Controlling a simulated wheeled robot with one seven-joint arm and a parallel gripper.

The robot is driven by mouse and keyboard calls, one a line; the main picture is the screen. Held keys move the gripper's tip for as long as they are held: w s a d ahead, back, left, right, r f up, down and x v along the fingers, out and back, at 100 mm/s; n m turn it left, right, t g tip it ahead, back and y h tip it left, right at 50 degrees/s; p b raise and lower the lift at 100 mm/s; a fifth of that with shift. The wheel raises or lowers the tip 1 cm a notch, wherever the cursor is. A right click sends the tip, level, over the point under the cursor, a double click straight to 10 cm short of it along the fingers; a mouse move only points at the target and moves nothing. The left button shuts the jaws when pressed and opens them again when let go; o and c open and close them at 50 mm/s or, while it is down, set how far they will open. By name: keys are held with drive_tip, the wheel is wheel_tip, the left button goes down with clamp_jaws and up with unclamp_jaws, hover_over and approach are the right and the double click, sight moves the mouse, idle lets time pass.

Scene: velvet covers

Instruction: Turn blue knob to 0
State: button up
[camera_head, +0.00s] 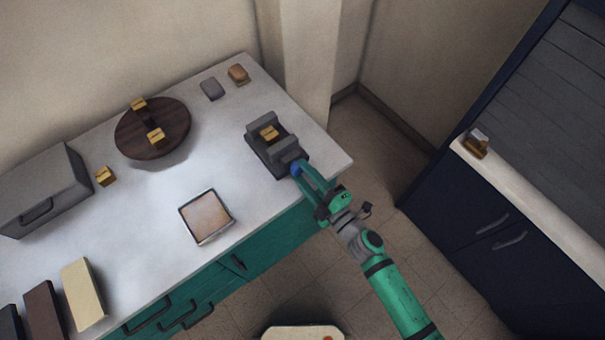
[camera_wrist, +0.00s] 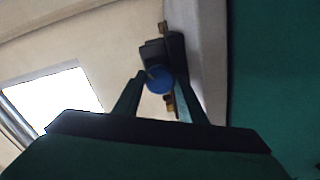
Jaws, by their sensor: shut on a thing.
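The blue knob (camera_head: 297,169) is on the near side of a dark grey device on the counter's right end. In the wrist view the knob (camera_wrist: 159,79) is a blue disc with a small pale mark near its upper left. The device (camera_head: 262,158) holds a small yellow block (camera_head: 269,133) in its middle. My gripper (camera_head: 300,170) reaches in from the lower right and is shut on the blue knob. In the wrist view its fingers (camera_wrist: 160,86) lie on both sides of the knob. No numbers are readable.
The white counter (camera_head: 265,215) also carries a round dark board (camera_head: 152,148) with yellow blocks, a square tray (camera_head: 207,217), a grey box (camera_head: 45,190) and several small blocks. Teal drawers (camera_head: 270,240) lie below its front edge. A dark blue cabinet (camera_head: 450,205) stands at the right.

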drive_tip(key=n, duration=0.4)
drive_tip(key=shift+s+a+n, duration=0.1)
drive_tip(key=shift+a+n, duration=0.1)
drive_tip(key=shift+n, duration=2)
drive_tip(key=o, duration=1.1)
drive_tip(key=shift+c, duration=0.2)
drive_tip(key=shift+d, duration=0.1)
drive_tip(key=shift+d, duration=0.2)
